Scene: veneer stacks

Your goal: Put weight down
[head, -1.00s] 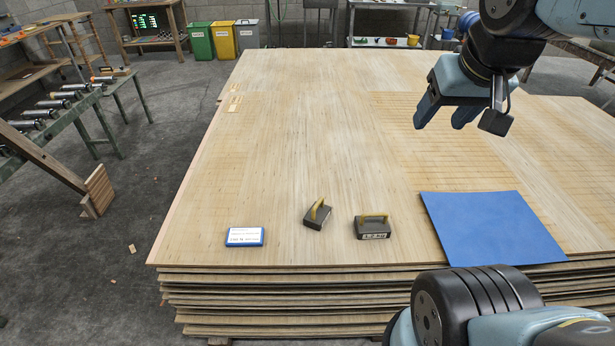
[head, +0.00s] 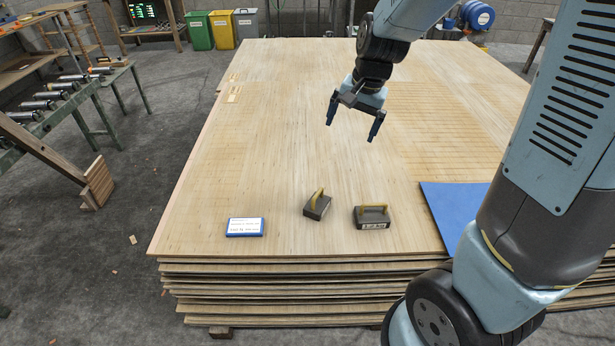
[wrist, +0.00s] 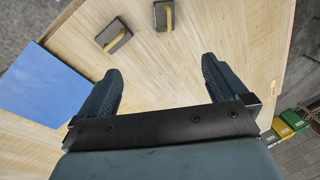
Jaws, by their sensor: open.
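Two dark weights with yellow handles sit on the top veneer sheet near its front edge. The left weight (head: 317,206) is turned at an angle, and the right weight (head: 371,218) has a white label facing front. Both also show in the wrist view, one weight (wrist: 114,37) at upper left and the other (wrist: 164,15) at the top. My gripper (head: 351,132) is open and empty above the stack, behind the weights. Its spread fingers show in the wrist view (wrist: 160,85) with nothing between them. A blue mat (head: 452,208) lies right of the weights, partly hidden by my arm.
A small blue-edged card (head: 245,227) lies at the front left of the veneer stack (head: 270,130). Small pale slips (head: 233,93) lie near its left edge. The stack's middle is clear. A roller bench (head: 75,100) stands at left.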

